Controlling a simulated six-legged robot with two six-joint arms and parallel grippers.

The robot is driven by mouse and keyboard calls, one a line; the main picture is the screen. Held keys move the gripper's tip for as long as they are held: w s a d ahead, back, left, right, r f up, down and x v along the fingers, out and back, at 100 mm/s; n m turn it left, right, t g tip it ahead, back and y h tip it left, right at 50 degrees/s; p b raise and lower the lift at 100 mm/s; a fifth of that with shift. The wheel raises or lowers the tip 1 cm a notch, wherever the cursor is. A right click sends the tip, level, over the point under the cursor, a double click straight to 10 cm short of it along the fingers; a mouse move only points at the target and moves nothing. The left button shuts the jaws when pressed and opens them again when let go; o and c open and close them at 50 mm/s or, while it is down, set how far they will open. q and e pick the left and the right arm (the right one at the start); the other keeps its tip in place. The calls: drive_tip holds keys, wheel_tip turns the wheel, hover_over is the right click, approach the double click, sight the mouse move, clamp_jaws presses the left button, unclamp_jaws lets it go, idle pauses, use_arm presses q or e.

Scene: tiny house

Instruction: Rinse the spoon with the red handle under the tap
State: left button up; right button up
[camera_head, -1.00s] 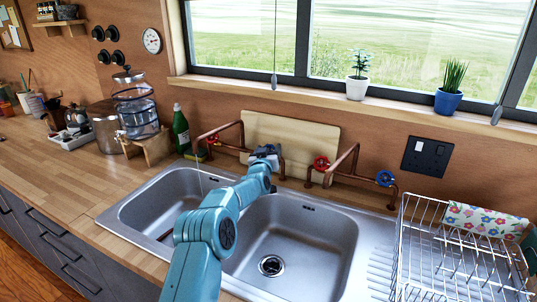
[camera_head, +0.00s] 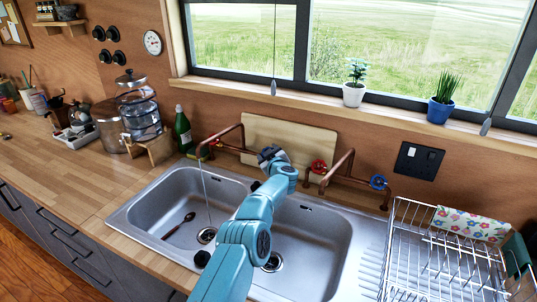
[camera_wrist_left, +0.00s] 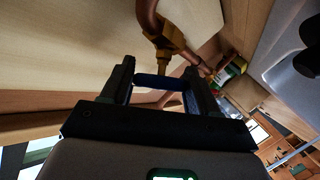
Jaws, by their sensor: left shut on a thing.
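The spoon (camera_head: 180,224) lies in the left sink basin (camera_head: 165,208), its dark reddish length slanting across the bottom, left of the drain. A thin stream of water (camera_head: 206,190) falls from the left copper tap (camera_head: 232,150) into that basin, right of the spoon. The tap's red handle (camera_head: 213,141) is at its left end. My left gripper (camera_head: 268,153) is at the tap's right end. In the left wrist view it is shut on a dark blue tap handle (camera_wrist_left: 158,81), with a brass fitting behind. My right gripper is not in view.
A second tap with red (camera_head: 318,167) and blue (camera_head: 378,182) handles stands to the right. A wire dish rack (camera_head: 440,250) is right of the right basin (camera_head: 315,240). A wooden board (camera_head: 300,138) leans behind the taps. A green bottle (camera_head: 182,128) stands left of them.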

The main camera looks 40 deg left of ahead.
use_arm(q)
drive_tip(key=shift+a+r, duration=0.2)
drive_tip(key=shift+r, duration=0.25)
drive_tip(key=o, duration=1)
drive_tip(key=shift+s+f, duration=0.1)
drive_tip(key=shift+f, duration=0.05)
drive_tip(key=shift+d+f, duration=0.1)
drive_tip(key=shift+d, duration=0.05)
drive_tip(key=shift+d, duration=0.1)
drive_tip(key=shift+v, duration=0.95)
drive_tip(key=b+v, duration=0.3)
drive_tip(key=v, duration=1.1)
drive_tip(key=shift+b, duration=0.35)
